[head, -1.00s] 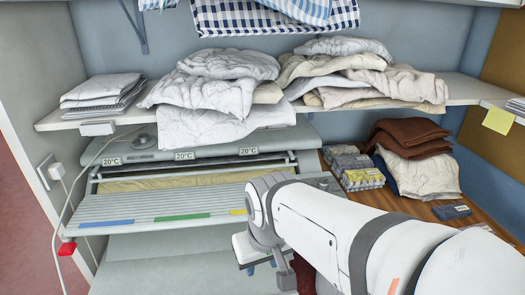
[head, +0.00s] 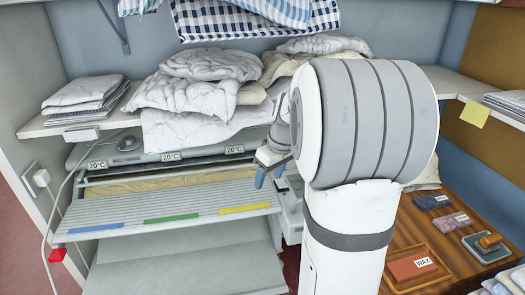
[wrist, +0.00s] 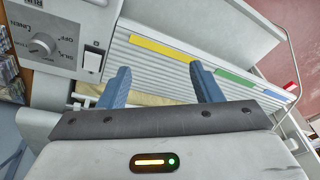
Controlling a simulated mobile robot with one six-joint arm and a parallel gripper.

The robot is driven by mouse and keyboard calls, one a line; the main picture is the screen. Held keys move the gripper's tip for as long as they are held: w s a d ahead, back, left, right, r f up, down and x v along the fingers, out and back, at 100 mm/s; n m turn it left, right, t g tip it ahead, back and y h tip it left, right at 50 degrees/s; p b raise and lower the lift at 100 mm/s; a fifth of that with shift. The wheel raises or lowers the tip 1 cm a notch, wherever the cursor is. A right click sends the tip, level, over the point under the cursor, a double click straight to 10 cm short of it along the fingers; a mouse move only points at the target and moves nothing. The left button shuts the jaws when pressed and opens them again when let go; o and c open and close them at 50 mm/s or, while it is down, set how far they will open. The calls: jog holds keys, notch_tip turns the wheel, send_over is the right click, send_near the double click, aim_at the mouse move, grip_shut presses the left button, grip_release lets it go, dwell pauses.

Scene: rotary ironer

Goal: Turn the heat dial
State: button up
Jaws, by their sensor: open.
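In the head view my gripper (head: 269,173) points down near the right end of the rotary ironer (head: 160,211). The dial cannot be made out there.
A white rocker switch (wrist: 93,62) sits beside the dial. A shelf (head: 60,127) with folded linen and rumpled white bedding (head: 195,85) hangs above the ironer. On the wooden bench at right lie a WAX block (head: 411,264) and small boxes (head: 452,222). A cord runs down the left wall.

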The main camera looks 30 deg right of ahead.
jog(key=w+d+f+n+t+y+p, duration=0.1)
jog(key=w+d+f, duration=0.2)
jog(key=d, duration=0.8)
jog(key=w+d+f+n+t+p, duration=0.1)
jog(key=w+d+f+n, duration=0.15)
jog(key=d, duration=0.85)
jog(key=shift+m+g, duration=0.25)
jog(key=shift+g, duration=0.05)
jog(key=x, duration=0.3)
jog(key=p+x, duration=0.1)
jog(key=x, duration=0.4)
jog(key=shift+w+d+f, duration=0.25)
jog(key=shift+f, duration=0.05)
jog(key=shift+c, duration=0.3)
jog(key=c, duration=0.9)
